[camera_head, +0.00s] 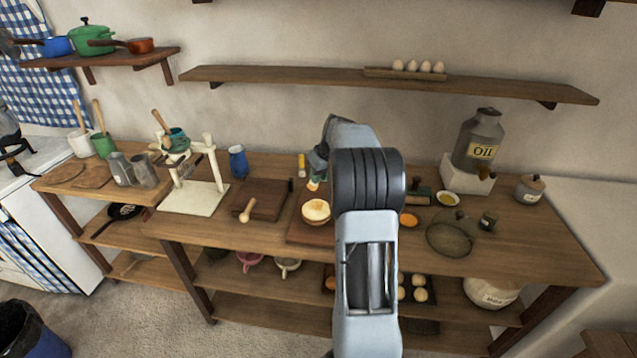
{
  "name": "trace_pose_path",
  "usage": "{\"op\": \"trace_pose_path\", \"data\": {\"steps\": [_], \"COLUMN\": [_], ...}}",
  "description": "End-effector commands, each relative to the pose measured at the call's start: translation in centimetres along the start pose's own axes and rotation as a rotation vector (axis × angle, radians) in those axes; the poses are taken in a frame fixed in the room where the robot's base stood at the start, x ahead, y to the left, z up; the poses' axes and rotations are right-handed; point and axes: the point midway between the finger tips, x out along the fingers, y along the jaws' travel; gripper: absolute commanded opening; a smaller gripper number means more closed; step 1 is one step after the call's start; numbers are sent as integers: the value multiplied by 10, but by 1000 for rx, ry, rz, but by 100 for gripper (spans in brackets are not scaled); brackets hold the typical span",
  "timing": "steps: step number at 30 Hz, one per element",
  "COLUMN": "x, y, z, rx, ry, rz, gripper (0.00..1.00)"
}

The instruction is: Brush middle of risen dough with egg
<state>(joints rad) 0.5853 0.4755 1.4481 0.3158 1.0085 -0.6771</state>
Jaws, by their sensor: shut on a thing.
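The round pale dough (316,210) sits on a dark wooden board (303,231) at the middle of the worktop. My gripper (317,172) is just above and behind the dough, largely hidden by my own wrist. It is shut on what looks like a brush (314,185), with a small pale and orange tip pointing down near the dough's far edge. I cannot tell whether the tip touches the dough. A small dish of orange liquid (408,220), perhaps the egg, stands right of my arm.
A dark board with a wooden mallet-like tool (246,212) lies to the left, beside a white stand (194,197). A blue cup (238,161) stands behind. An oil can (479,140), yellow dish (447,199) and round dark lid (450,238) are right. A shelf (300,79) crosses above.

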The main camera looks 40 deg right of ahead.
Motion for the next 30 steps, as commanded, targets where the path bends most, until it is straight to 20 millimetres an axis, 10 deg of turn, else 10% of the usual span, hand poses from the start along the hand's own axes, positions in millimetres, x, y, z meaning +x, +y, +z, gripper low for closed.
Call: {"op": "trace_pose_path", "data": {"steps": [30], "x": [37], "y": [4], "z": [14], "rx": [0], "ry": [-12], "rz": [-1], "gripper": [0]}}
